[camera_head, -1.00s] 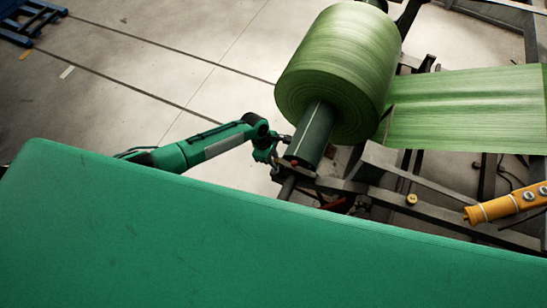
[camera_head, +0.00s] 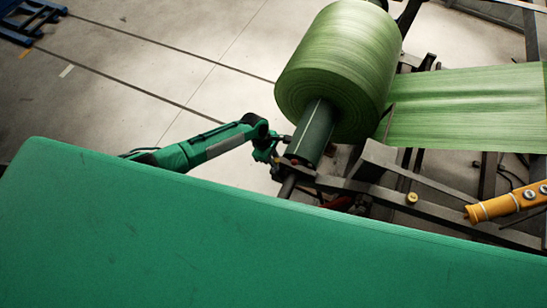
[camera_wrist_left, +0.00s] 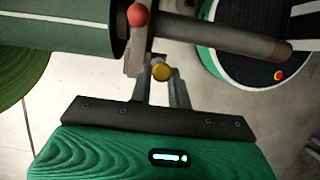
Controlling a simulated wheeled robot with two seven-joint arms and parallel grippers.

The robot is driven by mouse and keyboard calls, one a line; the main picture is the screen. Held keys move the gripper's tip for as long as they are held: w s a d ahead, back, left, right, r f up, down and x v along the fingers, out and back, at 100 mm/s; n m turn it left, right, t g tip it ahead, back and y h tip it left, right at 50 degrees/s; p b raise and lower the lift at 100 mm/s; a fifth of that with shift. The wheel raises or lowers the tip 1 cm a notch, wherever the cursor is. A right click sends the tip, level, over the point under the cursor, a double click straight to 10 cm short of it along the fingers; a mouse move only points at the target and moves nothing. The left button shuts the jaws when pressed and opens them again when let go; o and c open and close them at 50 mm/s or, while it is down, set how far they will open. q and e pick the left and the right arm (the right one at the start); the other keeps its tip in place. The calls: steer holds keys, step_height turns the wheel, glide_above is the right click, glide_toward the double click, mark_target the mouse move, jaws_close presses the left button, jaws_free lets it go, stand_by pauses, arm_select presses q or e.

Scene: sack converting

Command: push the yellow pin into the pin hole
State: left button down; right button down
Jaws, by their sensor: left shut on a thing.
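In the left wrist view the round yellow pin (camera_wrist_left: 161,72) shows end-on between the fingertips of my left gripper (camera_wrist_left: 162,84). The gripper is shut on it, close to the dark bracket and shaft at the roll's end. In the head view my left gripper (camera_head: 284,160) is small and dark beside the near end of the roll's core, and the pin cannot be made out there. I cannot make out the pin hole in either view. My right gripper is not in view.
A big green roll (camera_head: 335,70) sits on a dark core (camera_head: 311,133), its web running right. A red ball knob (camera_wrist_left: 138,15) is just above the pin in the wrist view. Dark frame bars (camera_head: 440,214), a yellow knob (camera_head: 412,198) and an orange button box (camera_head: 505,205) lie to the right.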

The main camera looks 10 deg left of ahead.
arm_select(q)
steer(key=shift+f+b, duration=0.3)
steer(key=shift+f, duration=0.35)
steer(key=c, duration=1.6)
jaws_free()
steer(key=o, duration=0.5)
steer(key=shift+r, duration=0.1)
steer(key=shift+a+r+p, duration=0.2)
steer(key=shift+r+p, duration=2.25)
steer(key=shift+p, duration=0.3)
steer(key=shift+a+r+p, duration=0.15)
steer(key=shift+r+p, duration=2.25)
steer(key=shift+p, duration=0.3)
steer(key=shift+w, duration=0.1)
